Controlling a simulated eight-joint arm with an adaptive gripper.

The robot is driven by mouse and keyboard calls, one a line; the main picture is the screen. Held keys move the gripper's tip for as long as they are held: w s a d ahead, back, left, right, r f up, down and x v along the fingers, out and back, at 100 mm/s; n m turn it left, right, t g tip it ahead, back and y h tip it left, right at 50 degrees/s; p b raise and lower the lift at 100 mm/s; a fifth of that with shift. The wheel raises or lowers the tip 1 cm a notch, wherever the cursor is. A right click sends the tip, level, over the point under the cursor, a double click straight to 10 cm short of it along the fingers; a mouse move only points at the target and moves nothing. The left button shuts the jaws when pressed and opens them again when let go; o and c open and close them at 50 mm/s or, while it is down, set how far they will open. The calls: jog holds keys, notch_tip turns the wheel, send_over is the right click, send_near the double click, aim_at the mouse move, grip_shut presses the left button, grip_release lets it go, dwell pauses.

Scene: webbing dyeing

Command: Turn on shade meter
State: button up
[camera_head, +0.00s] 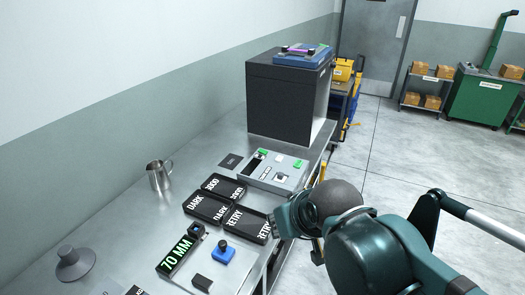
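A flat light-grey instrument (288,178) with a dark window, a small square feature and green tags lies on the metal table, in front of the black cabinet. It looks like the shade meter, but its lettering is too small to read. I cannot tell whether it is on. My gripper (278,222) is at the table's right edge, nearer the camera than the instrument and apart from it in the picture. It is beside the black "RETRY" tray. My wrist hides much of the gripper, and its fingers are not clear.
A black cabinet (286,100) with a blue device (303,57) on top stands behind. Black labelled trays (205,207), a "70 MM" display (178,255), a blue block with a dark knob (222,254), a metal cup (158,176) and a grey cone-shaped object (75,264) occupy the table.

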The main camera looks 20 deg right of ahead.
jog(key=shift+w+r, duration=0.2)
jog(key=shift+r, duration=0.05)
grip_shut()
jog(key=w+d+r+m+g+p, duration=0.2)
jog(key=w+r+p, duration=0.35)
jog(key=w, duration=0.75)
jog(key=w+d+r+m+g+p, duration=0.1)
jog(key=w+d+r+m+p, duration=0.45)
jog(key=w, duration=0.85)
jog(key=w+d+f+g+p, duration=0.1)
jog(key=w+d+f+p, duration=0.1)
jog(key=w, duration=0.6)
jog(key=w+d+f+m+g+p, duration=0.1)
jog(key=w+f, duration=0.3)
jog(key=w, duration=0.4)
jog(key=w+d+f+g+y+p, duration=0.1)
jog(key=w+d+f+p, duration=0.1)
jog(key=w, duration=0.6)
jog(key=shift+w+d+f+p, duration=0.4)
jog(key=shift+d+p, duration=0.25)
jog(key=shift+p, duration=0.3)
jog(key=shift+m, duration=0.25)
